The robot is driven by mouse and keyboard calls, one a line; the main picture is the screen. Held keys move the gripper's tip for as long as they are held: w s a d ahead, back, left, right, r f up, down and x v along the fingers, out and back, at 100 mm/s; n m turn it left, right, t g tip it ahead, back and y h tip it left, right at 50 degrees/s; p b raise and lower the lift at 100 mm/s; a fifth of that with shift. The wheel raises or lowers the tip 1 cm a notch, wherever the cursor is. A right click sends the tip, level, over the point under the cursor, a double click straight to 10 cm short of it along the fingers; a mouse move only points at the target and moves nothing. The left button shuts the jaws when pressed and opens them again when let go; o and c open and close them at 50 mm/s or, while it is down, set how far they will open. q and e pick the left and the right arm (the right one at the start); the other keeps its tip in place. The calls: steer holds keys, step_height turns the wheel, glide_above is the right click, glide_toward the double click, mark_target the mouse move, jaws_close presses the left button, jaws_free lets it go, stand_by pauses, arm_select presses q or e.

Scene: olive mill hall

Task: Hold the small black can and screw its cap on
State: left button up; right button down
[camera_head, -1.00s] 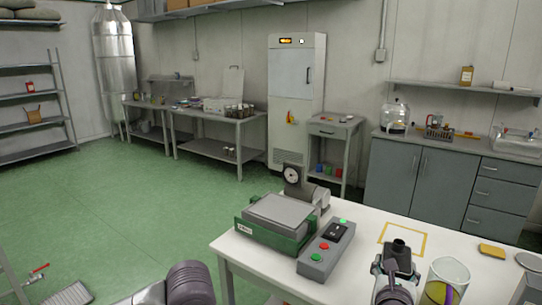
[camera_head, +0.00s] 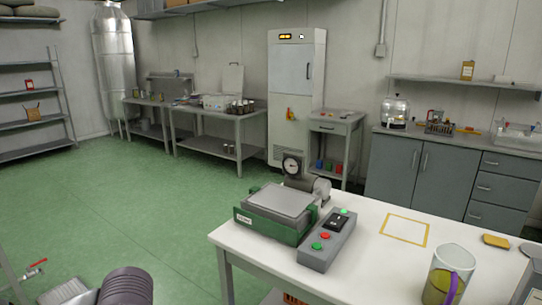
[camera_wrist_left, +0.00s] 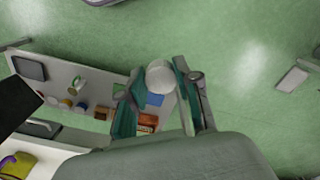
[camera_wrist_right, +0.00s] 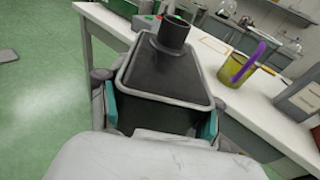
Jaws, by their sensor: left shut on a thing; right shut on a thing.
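The small black can (camera_wrist_right: 165,75), a dark box-shaped body with a round open neck, is in the right wrist view. My right gripper (camera_wrist_right: 160,108) is shut on its sides, with the neck at the far end. No cap is on the neck. A round white cap (camera_wrist_left: 160,77) is between the fingertips of my left gripper (camera_wrist_left: 159,82), which is shut on it. The cap is held above the floor, apart from the can. In the head view only part of my left arm shows at the bottom left; both grippers, the can and the cap are out of that view.
Green floor (camera_head: 130,215) is free at left.

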steer(key=shift+w, duration=0.1)
stand_by(0.4)
steer(key=w+a+r+n+g+y, duration=0.1)
steer(key=w+a+n+g+y, duration=0.2)
steer(key=a, duration=1.1)
steer(key=shift+w+n+g+y, duration=0.4)
steer(key=shift+w+n+y, duration=1.1)
steer(key=shift+n+y, duration=1.6)
steer(key=shift+m+y, duration=0.6)
arm_select(q)
steer(key=w+d+r+m, duration=0.1)
steer(key=w+d+r, duration=0.3)
steer(key=d+r, duration=0.3)
steer(key=w+d+r+m, duration=0.2)
steer(key=w+d+r, duration=0.2)
steer(key=d, duration=1.1)
step_height(320, 180, up, 3)
steer(key=shift+r, duration=0.2)
steer(key=shift+f, duration=0.1)
steer(key=shift+w+f, duration=0.1)
steer(key=shift+f, duration=1.85)
